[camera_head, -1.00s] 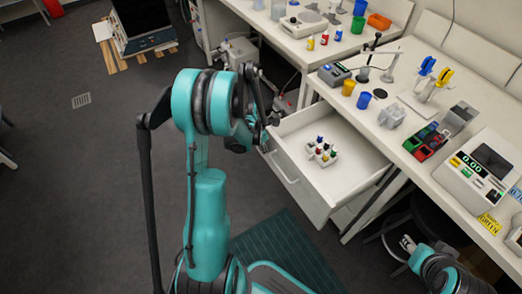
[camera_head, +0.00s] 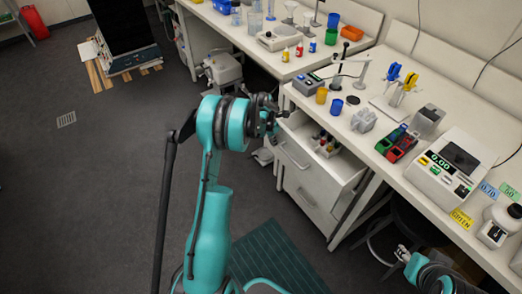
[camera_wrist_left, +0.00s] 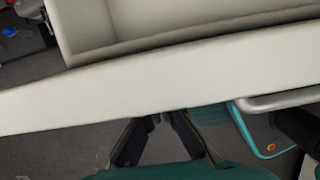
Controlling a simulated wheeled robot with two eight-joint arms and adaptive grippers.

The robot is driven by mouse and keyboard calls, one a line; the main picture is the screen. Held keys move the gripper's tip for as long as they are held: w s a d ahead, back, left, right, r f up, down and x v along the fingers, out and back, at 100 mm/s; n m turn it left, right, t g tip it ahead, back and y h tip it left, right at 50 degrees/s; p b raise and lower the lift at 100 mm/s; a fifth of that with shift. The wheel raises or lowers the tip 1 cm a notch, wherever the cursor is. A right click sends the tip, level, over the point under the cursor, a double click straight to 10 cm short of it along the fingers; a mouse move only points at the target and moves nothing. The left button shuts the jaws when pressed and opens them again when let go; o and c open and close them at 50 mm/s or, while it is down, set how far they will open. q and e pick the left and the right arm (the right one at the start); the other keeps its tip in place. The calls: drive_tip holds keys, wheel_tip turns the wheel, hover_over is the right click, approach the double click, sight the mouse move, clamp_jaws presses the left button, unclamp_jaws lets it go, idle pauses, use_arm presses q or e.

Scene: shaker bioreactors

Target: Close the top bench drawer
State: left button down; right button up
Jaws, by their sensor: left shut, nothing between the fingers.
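The top bench drawer (camera_head: 343,168) is partly open under the right bench. Its white front with a bar handle (camera_head: 292,155) faces me, and a small rack of coloured vials (camera_head: 326,145) sits inside. My left gripper (camera_head: 274,112) is at the drawer's front, near its far left corner. In the left wrist view, the shut, empty fingers (camera_wrist_left: 160,120) point at the drawer front's top edge (camera_wrist_left: 160,88); I cannot tell whether they touch it. My right gripper (camera_head: 403,252) is at the lower right, apart from the drawer; its jaw state is unclear.
The bench top (camera_head: 395,190) above holds a scale (camera_head: 450,165), coloured racks (camera_head: 398,143), cups and pipettes. Below the top drawer is a closed lower drawer (camera_head: 308,200). Open floor (camera_head: 100,200) lies to the left.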

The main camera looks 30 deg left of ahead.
use_arm(q)
drive_tip(key=w+d, duration=0.1)
drive_tip(key=w, duration=0.1)
drive_tip(key=w+d, duration=0.1)
drive_tip(key=w, duration=0.1)
drive_tip(key=w+d, duration=0.1)
drive_tip(key=w, duration=0.1)
drive_tip(key=shift+w, duration=0.4)
drive_tip(key=shift+a, duration=0.1)
